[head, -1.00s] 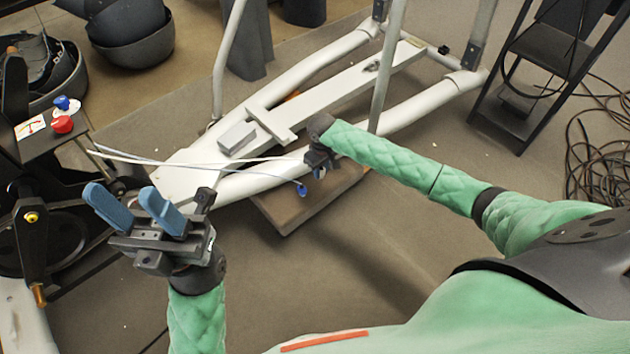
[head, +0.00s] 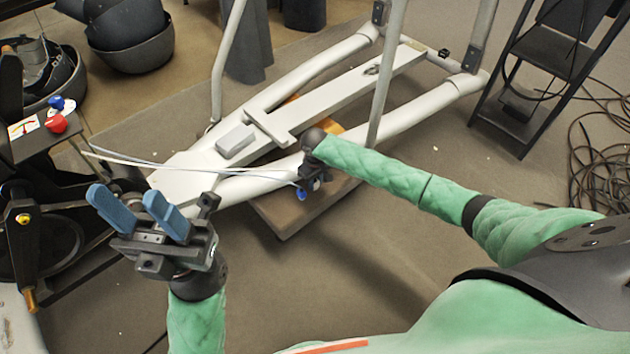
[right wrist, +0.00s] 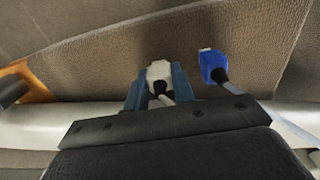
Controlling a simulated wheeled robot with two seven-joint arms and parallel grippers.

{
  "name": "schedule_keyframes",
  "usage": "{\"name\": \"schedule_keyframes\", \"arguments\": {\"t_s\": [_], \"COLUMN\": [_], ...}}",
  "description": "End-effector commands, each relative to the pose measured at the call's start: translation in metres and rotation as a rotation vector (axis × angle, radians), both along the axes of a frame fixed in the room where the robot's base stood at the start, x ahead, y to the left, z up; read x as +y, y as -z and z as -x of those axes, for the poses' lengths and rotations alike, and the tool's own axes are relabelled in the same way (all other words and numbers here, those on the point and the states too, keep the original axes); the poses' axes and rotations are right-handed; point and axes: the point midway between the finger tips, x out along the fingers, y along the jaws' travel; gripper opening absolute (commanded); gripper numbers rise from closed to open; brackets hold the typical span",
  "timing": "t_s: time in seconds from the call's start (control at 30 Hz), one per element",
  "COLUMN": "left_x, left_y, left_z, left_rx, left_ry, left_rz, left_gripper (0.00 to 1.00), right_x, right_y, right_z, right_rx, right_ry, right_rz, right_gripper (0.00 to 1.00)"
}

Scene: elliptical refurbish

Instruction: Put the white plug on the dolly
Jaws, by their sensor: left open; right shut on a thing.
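My right gripper (head: 314,186) is shut on the white plug (right wrist: 159,72), which shows between its blue fingers in the right wrist view. The white plug is hard to make out in the head view. The dolly (head: 290,212) is a low brown board with a carpeted top (right wrist: 105,70), partly under the white frame. The right gripper is over the dolly, next to the frame's near tube; the height of the gap is unclear. A blue plug (right wrist: 214,66) hangs beside the white one and also shows in the head view (head: 302,194). My left gripper (head: 140,212) is open and empty, left of the dolly.
The white elliptical frame (head: 330,95) lies across the dolly, with an upright tube (head: 384,85) near my right forearm. Cables (head: 200,166) run from the black console (head: 40,140) at left to the right gripper. A black step stool (head: 545,55) stands back right.

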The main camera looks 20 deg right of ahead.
Motion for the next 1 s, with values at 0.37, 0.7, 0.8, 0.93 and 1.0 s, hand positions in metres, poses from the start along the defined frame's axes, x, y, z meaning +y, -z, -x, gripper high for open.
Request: {"name": "schedule_keyframes", "arguments": {"t_s": [0.37,0.7,0.8,0.93,1.0], "left_x": [0.001,0.002,0.003,0.005,0.006], "left_y": [-0.001,-0.012,-0.019,-0.024,-0.025], "left_z": [0.000,0.000,0.001,0.002,0.002], "left_rx": [-0.001,0.000,-0.008,-0.009,-0.008], "left_ry": [-0.003,0.001,-0.003,-0.020,-0.030], "left_rz": [0.013,0.025,0.027,0.020,0.014], "left_gripper": [0.47,0.47,0.47,0.47,0.47], "right_x": [0.000,0.000,0.001,0.001,0.000], "right_y": [0.000,-0.036,-0.056,-0.080,-0.092], "right_z": [0.000,-0.001,-0.001,0.000,0.000], "right_rx": [0.000,-0.002,-0.002,-0.002,-0.001], "right_ry": [0.000,0.000,0.000,-0.001,-0.001], "right_rz": [0.000,-0.002,-0.002,-0.002,0.000], "right_gripper": [0.47,0.47,0.47,0.47,0.47]}}
